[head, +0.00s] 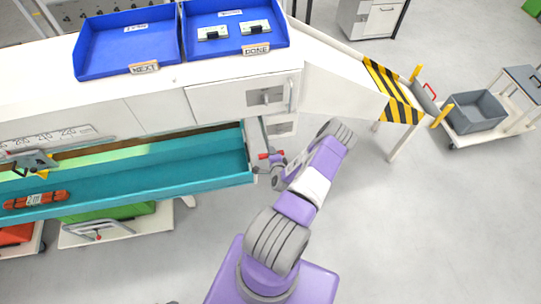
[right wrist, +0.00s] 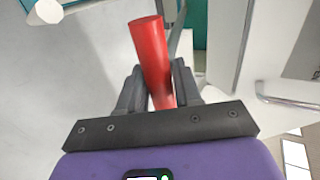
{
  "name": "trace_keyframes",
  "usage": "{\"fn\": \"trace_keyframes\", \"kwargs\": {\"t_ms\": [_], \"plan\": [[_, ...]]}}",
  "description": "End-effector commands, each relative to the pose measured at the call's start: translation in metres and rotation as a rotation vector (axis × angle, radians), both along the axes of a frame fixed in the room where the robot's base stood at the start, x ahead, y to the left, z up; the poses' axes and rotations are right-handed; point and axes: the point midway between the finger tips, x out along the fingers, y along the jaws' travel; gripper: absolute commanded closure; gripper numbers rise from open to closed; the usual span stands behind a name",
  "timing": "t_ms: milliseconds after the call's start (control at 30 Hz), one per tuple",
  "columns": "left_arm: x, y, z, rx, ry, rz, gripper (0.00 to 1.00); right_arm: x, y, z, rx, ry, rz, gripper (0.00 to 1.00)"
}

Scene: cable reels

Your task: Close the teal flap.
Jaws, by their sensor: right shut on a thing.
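The teal flap (head: 130,183) is a long teal panel along the front of the white bench in the head view. My right gripper (head: 277,168) is at this end, shut on the red handle. In the right wrist view the red handle (right wrist: 149,45) stands between the two dark fingers (right wrist: 155,90). A teal patch shows behind it. My left gripper is not in view.
Blue trays (head: 128,45) marked NEXT and DONE stand on the bench (head: 190,72). A red bundle (head: 36,200) lies at the flap's left part. A green crate (head: 110,213) stands below. A striped post end (head: 393,90) and a cart with a grey bin (head: 474,112) are right.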

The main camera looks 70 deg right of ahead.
Motion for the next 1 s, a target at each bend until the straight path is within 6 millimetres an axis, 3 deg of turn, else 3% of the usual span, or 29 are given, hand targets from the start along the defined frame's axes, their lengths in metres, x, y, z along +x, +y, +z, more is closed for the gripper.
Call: {"fn": "trace_keyframes", "kwargs": {"t_ms": [433,467,567,867,1000], "plan": [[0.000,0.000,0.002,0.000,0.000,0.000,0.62,0.002,-0.003,0.006,-0.010,-0.005,0.000,1.00],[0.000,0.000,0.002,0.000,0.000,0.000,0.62,0.002,-0.004,0.006,-0.011,-0.005,0.000,0.65],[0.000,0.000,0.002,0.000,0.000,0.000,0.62,0.002,-0.004,0.006,-0.012,-0.006,0.000,0.50],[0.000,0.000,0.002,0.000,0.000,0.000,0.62,0.000,-0.001,0.006,-0.007,-0.004,0.000,0.49],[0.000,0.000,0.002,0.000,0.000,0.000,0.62,-0.008,0.010,0.012,-0.005,-0.003,0.000,0.49]]}}
